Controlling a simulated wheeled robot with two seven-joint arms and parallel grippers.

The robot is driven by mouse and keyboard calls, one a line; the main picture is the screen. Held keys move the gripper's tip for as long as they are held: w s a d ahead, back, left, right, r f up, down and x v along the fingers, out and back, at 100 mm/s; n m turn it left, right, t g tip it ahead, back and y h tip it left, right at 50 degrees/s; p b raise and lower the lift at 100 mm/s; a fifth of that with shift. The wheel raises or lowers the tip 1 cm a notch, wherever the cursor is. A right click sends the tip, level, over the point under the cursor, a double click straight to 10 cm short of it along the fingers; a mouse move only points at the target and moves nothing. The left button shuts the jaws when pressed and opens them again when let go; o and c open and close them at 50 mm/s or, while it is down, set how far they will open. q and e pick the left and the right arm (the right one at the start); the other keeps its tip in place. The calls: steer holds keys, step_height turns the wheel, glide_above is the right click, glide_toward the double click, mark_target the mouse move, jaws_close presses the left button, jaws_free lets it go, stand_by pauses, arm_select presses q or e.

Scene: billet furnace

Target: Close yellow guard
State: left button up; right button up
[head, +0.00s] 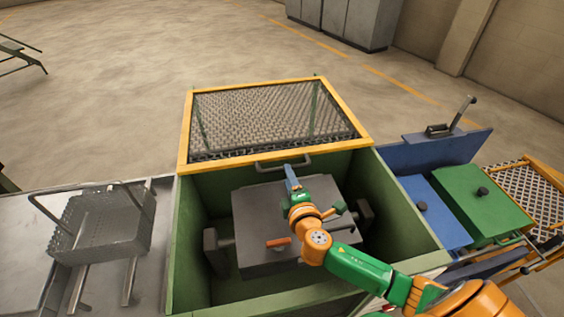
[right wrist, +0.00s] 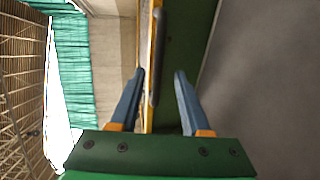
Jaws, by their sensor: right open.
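The yellow guard (head: 273,156) is a yellow frame around dark wire mesh. It shows at the back of the green box (head: 190,240), and the front of the box is uncovered. A grey bar handle (head: 284,165) sits on its near edge. My right gripper (head: 290,170) is open just in front of the handle; I cannot tell if it touches. In the right wrist view the dark handle (right wrist: 156,55) and yellow frame edge (right wrist: 146,60) lie ahead, roughly between the two open fingertips (right wrist: 160,72). My left gripper is not in view.
Inside the box is a grey block (head: 250,215) with an orange-handled lever (head: 278,243), under my right arm. A wire basket (head: 105,225) stands on the metal bench at left.

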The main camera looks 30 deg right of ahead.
steer(key=x, duration=0.5)
steer(key=shift+r, duration=0.15)
steer(key=shift+s+a+r, duration=0.1)
steer(key=shift+s, duration=0.05)
steer(key=shift+c, duration=0.7)
jaws_close()
stand_by(0.4)
